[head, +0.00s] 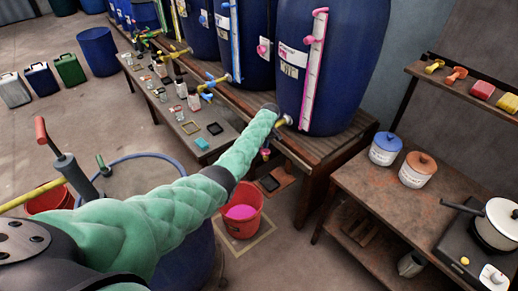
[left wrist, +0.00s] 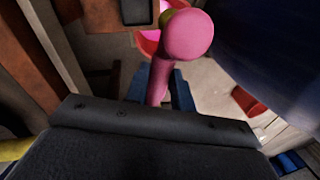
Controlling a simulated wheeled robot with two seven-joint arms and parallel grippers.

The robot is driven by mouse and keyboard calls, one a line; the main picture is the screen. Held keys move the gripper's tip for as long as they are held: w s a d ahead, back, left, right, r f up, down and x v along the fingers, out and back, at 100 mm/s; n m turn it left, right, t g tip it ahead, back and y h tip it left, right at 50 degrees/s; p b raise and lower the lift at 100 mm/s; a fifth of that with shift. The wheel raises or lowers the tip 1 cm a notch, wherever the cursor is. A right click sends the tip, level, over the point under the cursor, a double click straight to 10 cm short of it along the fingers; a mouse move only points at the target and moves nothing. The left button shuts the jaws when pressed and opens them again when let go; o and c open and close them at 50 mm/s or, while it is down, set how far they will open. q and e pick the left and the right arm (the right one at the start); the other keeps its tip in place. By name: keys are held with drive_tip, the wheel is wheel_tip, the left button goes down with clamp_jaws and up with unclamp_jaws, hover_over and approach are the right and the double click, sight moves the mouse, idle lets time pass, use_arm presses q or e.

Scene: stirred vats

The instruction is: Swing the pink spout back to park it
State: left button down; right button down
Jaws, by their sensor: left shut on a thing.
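The pink spout (left wrist: 187,38) shows large in the left wrist view, a rounded knob on a stem that runs down between my fingers. My left gripper (left wrist: 163,92) is shut on that stem. In the head view my green-sleeved left arm reaches to the tap at the foot of the nearest blue vat (head: 333,65), and the sleeve's end hides most of the gripper. A red bucket (head: 236,228) with pink contents stands on the floor below. My right gripper is out of view.
The vats stand on a wooden bench (head: 330,148). A low table (head: 180,122) with jars is left of it. A side table (head: 400,200) with two lidded pots and a hotplate stands right. A hose pump (head: 75,175) is at left.

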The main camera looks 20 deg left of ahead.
use_arm(q)
drive_tip(key=shift+w+d+n, duration=0.15)
drive_tip(key=shift+w+n, duration=0.1)
drive_tip(key=shift+n, duration=0.15)
drive_tip(key=shift+w, duration=0.1)
drive_tip(key=c, duration=1.2)
unclamp_jaws()
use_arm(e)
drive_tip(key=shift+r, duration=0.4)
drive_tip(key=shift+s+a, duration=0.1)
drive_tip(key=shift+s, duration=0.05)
